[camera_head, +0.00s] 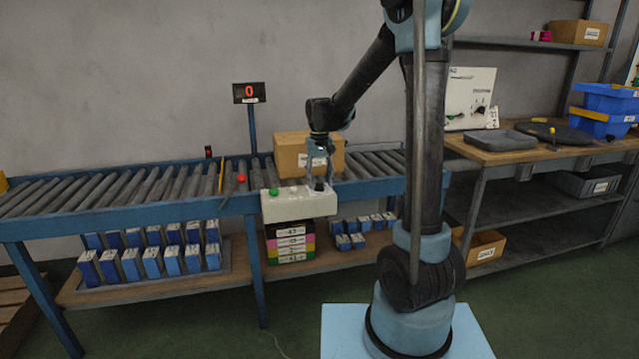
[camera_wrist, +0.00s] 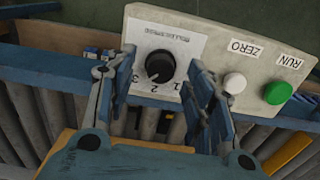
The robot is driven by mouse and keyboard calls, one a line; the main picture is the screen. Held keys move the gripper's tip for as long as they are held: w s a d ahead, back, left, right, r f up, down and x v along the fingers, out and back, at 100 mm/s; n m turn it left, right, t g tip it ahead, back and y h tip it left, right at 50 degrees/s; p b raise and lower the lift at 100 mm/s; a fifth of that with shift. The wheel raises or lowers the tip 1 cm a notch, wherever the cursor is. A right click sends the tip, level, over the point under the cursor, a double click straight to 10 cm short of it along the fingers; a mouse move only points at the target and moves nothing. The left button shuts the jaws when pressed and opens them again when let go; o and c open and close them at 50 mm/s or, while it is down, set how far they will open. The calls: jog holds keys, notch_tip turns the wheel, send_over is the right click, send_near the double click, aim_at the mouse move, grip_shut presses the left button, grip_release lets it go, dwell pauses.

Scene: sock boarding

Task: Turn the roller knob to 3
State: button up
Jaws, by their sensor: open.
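The black roller knob (camera_wrist: 160,66) sits on a white dial plate (camera_wrist: 191,42) on the control box (camera_wrist: 240,55). The dial numbers 3, 2 and 1 show beside the knob. A small light mark on the knob lies on the side of the numbers, but I cannot tell exactly which number it points at. The control box (camera_head: 298,206) is fixed at the conveyor's front edge. My gripper (camera_wrist: 161,68) is open, with one finger on each side of the knob. Contact is not clear. In the head view my gripper (camera_head: 319,181) is over the box's right end.
A white ZERO button (camera_wrist: 235,83) and a green RUN button (camera_wrist: 278,92) sit near my right finger. A cardboard box (camera_head: 290,153) stands on the conveyor rollers (camera_head: 150,183) behind my gripper. A display (camera_head: 249,93) reads 0. A workbench (camera_head: 480,152) is at right.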

notch_tip(320, 180, up, 11)
dwell(0.4)
